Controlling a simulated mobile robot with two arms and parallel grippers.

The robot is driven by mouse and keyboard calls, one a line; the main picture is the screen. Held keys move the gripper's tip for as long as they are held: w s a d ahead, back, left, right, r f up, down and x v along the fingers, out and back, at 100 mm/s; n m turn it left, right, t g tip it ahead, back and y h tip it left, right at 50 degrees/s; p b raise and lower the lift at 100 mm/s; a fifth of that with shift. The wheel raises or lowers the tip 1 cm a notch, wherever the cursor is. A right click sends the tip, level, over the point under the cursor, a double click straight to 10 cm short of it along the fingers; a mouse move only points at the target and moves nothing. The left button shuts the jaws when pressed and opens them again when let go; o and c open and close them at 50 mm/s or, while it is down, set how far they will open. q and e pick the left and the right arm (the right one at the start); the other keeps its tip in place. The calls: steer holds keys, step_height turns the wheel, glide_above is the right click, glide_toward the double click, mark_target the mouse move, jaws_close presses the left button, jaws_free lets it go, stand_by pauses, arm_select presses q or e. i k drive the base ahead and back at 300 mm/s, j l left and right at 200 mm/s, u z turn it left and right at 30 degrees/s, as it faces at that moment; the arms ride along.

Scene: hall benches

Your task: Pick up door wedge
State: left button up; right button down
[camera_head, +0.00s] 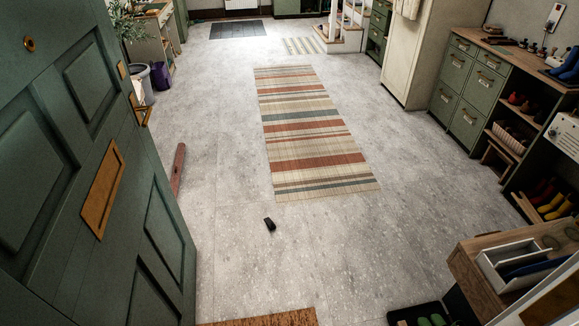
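A small dark door wedge (270,224) lies on the grey speckled floor, just below the near end of the striped rug and to the right of the green door. It looks black and its fine shape is too small to tell. Nothing touches it. Neither of my grippers shows in the head view.
The open green door (115,185) fills the left side. A striped runner rug (310,130) lies beyond the wedge. A reddish long piece (178,168) lies by the door. Green cabinets (468,85) and a wooden bench (470,270) stand right. The floor around the wedge is clear.

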mark_target(269, 222)
steer(key=i+l, duration=0.1)
steer(key=i, duration=0.55)
steer(key=i+l, duration=0.15)
steer(key=i, duration=0.5)
